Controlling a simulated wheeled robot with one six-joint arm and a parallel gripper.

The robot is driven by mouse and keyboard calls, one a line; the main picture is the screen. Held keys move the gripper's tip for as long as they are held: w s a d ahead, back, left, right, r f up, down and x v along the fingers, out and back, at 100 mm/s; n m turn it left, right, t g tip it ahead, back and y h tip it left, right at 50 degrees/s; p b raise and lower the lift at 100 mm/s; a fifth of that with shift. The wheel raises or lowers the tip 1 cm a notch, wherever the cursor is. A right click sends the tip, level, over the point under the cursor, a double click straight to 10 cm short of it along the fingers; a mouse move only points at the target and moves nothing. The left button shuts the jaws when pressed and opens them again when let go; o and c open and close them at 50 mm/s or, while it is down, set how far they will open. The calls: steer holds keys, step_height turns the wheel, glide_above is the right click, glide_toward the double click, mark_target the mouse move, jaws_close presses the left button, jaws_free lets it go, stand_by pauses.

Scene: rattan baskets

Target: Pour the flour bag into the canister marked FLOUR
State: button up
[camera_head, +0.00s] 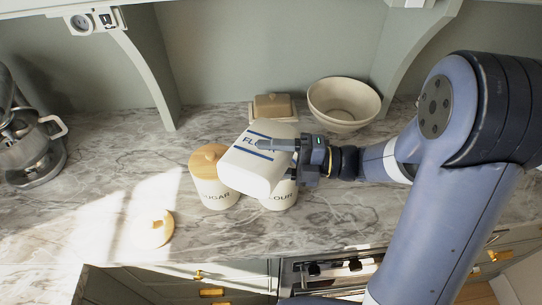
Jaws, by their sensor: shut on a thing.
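My gripper (283,150) is shut on the white flour bag (250,172), which has blue stripes and blue lettering partly covered by the gripper. It holds the bag tilted on its side, above the FLOUR canister (279,200). The bag hides that canister's top, and only its lower front with part of its lettering shows. I cannot tell whether any flour is coming out. The SUGAR canister (214,192) stands just left of it with its wooden lid on. A loose round wooden lid (153,229) lies on the counter to the left.
A cream bowl (343,103) and a butter dish (273,107) stand behind the canisters. A stand mixer (28,140) is at the far left. The marble counter (110,155) is clear between mixer and canisters. Its front edge runs above drawers and an oven.

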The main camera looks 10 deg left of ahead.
mark_target(284, 133)
steer(key=shift+w+d+r+m+y, duration=0.1)
steer(key=shift+w+r+m+y, duration=0.1)
steer(key=shift+r+m, duration=0.3)
steer(key=shift+w+r+m+y, duration=0.2)
steer(key=shift+r+m, duration=0.15)
steer(key=shift+m, duration=0.15)
stand_by(0.7)
steer(key=shift+w+d+r+m+t+y, duration=0.1)
steer(key=shift+w+r+m+t+y, duration=0.25)
steer(key=shift+m, duration=0.5)
steer(key=shift+w+d+r+m+t+y, duration=0.15)
steer(key=shift+w+r+m+y, duration=0.1)
steer(key=shift+w+r+m, duration=0.5)
steer(key=shift+w+d+r+m+t+y, duration=0.1)
steer(key=shift+r+m+y, duration=0.25)
steer(key=shift+m, duration=0.65)
stand_by(1.1)
steer(key=n+h, duration=0.1)
steer(key=n, duration=0.1)
steer(key=w+f+n+g, duration=0.1)
steer(key=n, duration=0.1)
steer(key=shift+w+d+h, duration=0.1)
steer(key=shift+d+h, duration=0.1)
steer(key=shift+h, duration=0.15)
steer(key=n, duration=0.1)
steer(key=w+f+n+h, duration=0.1)
steer(key=n, duration=0.1)
steer(key=shift+d, duration=0.1)
steer(key=shift+s, duration=0.1)
